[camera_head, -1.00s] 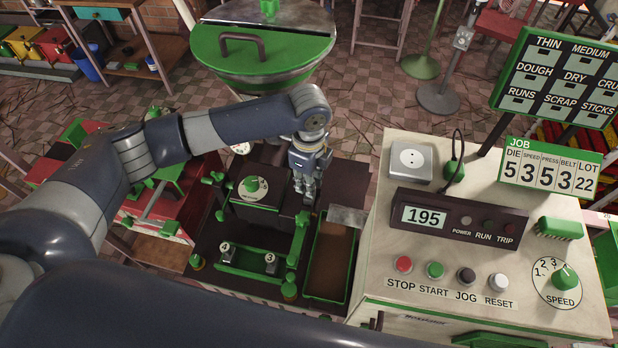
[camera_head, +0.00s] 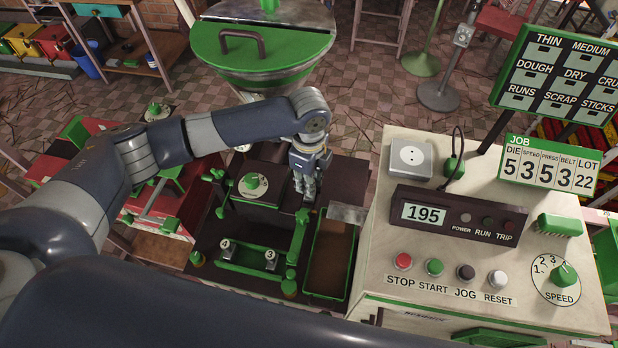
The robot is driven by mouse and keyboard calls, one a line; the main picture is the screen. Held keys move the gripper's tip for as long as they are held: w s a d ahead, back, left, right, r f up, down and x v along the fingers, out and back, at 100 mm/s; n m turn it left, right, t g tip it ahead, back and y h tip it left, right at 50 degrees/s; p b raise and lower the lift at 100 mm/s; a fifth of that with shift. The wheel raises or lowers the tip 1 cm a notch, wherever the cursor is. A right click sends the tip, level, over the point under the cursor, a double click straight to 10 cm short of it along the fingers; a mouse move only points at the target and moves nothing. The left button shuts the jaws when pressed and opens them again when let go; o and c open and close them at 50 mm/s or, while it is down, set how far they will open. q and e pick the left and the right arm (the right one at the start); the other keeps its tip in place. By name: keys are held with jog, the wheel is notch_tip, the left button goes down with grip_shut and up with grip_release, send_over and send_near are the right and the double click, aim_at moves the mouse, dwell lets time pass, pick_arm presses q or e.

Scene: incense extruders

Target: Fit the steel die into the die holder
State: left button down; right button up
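My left gripper (camera_head: 305,192) points down over the dark machine, at the right end of its dark block (camera_head: 285,211). Its fingers look close together, but whether they are open, shut or holding a steel die is too small to tell. Two small steel dies with round numbered faces, a left one (camera_head: 226,250) and a right one (camera_head: 271,258), stand in a green rack (camera_head: 248,270) at the machine's front. The die holder cannot be made out clearly; the gripper may cover part of it. My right gripper is not in view.
A green-rimmed brown tray (camera_head: 328,262) lies right of the rack. The pale control console (camera_head: 375,245) stands close on the right, its display reading 195. A large green-lided hopper (camera_head: 262,60) stands behind. The job board (camera_head: 548,168) shows die 5.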

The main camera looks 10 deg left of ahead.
pick_arm(q)
jog(key=shift+f, duration=0.5)
dwell(0.3)
jog(key=c, duration=1.3)
grip_release()
jog(key=shift+c, duration=0.2)
jog(key=shift+s, duration=0.1)
notch_tip(320, 180, up, 12)
jog(key=shift+f, duration=0.1)
